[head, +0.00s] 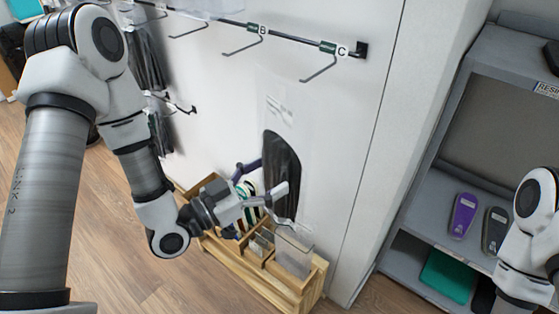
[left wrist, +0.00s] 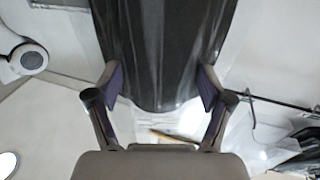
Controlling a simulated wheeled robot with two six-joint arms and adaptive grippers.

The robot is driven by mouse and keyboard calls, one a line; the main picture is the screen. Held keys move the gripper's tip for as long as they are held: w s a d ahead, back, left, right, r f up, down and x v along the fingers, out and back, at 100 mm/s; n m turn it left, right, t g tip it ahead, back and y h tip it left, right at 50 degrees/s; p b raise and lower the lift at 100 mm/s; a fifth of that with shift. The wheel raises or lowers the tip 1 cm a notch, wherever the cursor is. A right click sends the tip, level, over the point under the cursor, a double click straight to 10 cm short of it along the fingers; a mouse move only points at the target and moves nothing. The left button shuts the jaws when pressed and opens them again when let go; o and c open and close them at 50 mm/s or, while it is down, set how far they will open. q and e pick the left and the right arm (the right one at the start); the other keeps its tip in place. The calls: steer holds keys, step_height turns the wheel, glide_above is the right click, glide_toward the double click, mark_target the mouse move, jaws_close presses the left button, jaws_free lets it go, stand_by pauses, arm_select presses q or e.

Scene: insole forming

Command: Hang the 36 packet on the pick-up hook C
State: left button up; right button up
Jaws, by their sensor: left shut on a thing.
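The packet (head: 282,150) is a clear sleeve with a dark insole inside and a pale label near its top. It hangs upright below the rail, in front of the white wall. I cannot read a 36 on it. My left gripper (head: 265,180) is shut on the packet's lower part. In the left wrist view the dark insole (left wrist: 155,55) lies between the two purple-padded fingers (left wrist: 159,85). Hook C (head: 320,70) sticks out from the rail beside its C label, above and to the right of the packet's top. Nothing hangs on it. My right gripper is out of view.
Hook B (head: 243,46) is empty, left of hook C. Dark packets (head: 148,62) hang further left. A wooden box with compartments (head: 252,268) stands below the packet. A grey shelf unit (head: 428,185) with insoles stands at the right, past a white wall edge.

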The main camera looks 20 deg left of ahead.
arm_select(q)
steer(key=shift+a+f, duration=0.25)
steer(key=shift+s+a+r, duration=0.15)
steer(key=shift+s+a, duration=0.05)
steer(key=shift+s, duration=0.25)
steer(key=shift+w+d+f, duration=0.1)
steer(key=shift+w+d, duration=0.15)
steer(key=shift+w, duration=0.25)
steer(key=shift+w+d+f, duration=0.1)
steer(key=shift+w+d, duration=0.1)
steer(key=shift+w, duration=0.3)
steer(key=shift+w+d, duration=0.25)
steer(key=shift+w, duration=0.45)
steer(key=w+d+f, duration=0.1)
steer(key=w+d, duration=0.1)
steer(key=w, duration=0.4)
steer(key=shift+f+b, duration=0.25)
steer(key=shift+b, duration=0.05)
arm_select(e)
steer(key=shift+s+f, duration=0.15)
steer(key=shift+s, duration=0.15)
